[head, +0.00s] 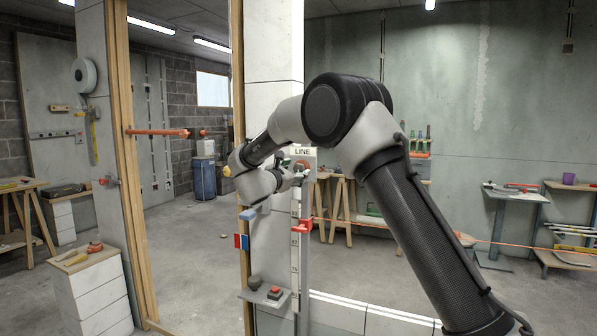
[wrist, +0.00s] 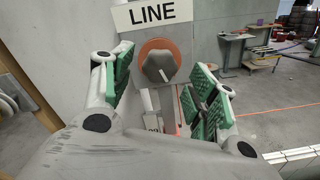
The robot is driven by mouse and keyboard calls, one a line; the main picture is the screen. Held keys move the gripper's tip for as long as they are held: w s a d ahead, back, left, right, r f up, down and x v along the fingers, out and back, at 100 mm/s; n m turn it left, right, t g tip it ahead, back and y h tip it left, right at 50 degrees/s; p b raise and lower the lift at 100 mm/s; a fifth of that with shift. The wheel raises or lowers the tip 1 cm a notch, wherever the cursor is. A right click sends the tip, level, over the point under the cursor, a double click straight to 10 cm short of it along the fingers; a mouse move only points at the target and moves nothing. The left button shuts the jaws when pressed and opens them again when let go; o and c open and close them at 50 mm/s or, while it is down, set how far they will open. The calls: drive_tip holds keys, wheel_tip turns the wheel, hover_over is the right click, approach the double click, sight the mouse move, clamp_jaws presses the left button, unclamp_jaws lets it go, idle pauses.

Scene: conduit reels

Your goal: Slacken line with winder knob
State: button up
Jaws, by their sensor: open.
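The winder knob (wrist: 157,66) is a grey lobed knob on an orange disc, just under a white LINE sign (wrist: 155,13). In the head view the LINE sign (head: 302,152) tops a narrow post, and the knob is largely hidden by my gripper. My gripper (wrist: 162,74) is open, its green-padded fingers to the left and right of the knob with gaps showing. In the head view my gripper (head: 291,178) is at the post's top. The orange line (head: 400,232) runs right from the post; it also shows in the wrist view (wrist: 280,110).
A scale strip (head: 295,250) with a red pointer (head: 302,227) runs down the post. A small shelf (head: 265,297) with a red-topped box juts out low. A timber frame (head: 238,90) stands to the left. A workbench (head: 515,195) stands at the right. Open floor lies between.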

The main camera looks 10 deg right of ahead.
sight(298, 170)
drive_tip(key=shift+x, duration=1.95)
drive_tip(key=c, duration=1.1)
drive_tip(key=shift+o, duration=0.2)
